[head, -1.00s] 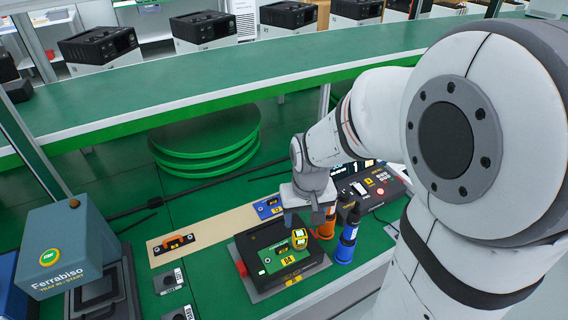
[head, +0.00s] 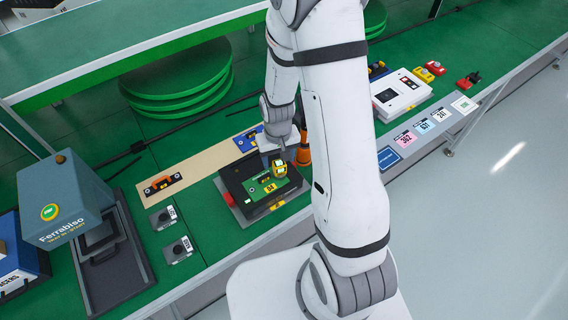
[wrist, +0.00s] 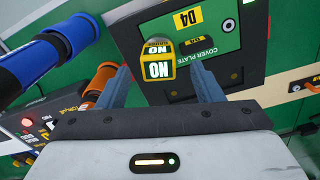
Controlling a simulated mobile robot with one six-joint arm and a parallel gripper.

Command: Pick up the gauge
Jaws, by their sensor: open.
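The gauge (head: 280,169) is a small yellow block with a dark, rounded top, standing on the green cover plate (head: 258,188) of a black unit (head: 235,181). In the wrist view the gauge (wrist: 159,69) shows a label reading "NO", and the plate (wrist: 215,42) carries a yellow D4 tag. My gripper (wrist: 160,72) is open, with one blue-grey finger on each side of the gauge in that view. I cannot tell whether they touch it. In the head view my gripper (head: 284,148) is just behind and above the gauge, its fingers partly hidden.
An orange-based tool (head: 303,152) stands close right of the black unit; in the wrist view a blue cylinder (wrist: 45,55) is near the left finger. A beige strip (head: 200,158) lies behind. A blue-grey Ferrabiso box (head: 62,200) is at left. A white device (head: 402,95) is at right.

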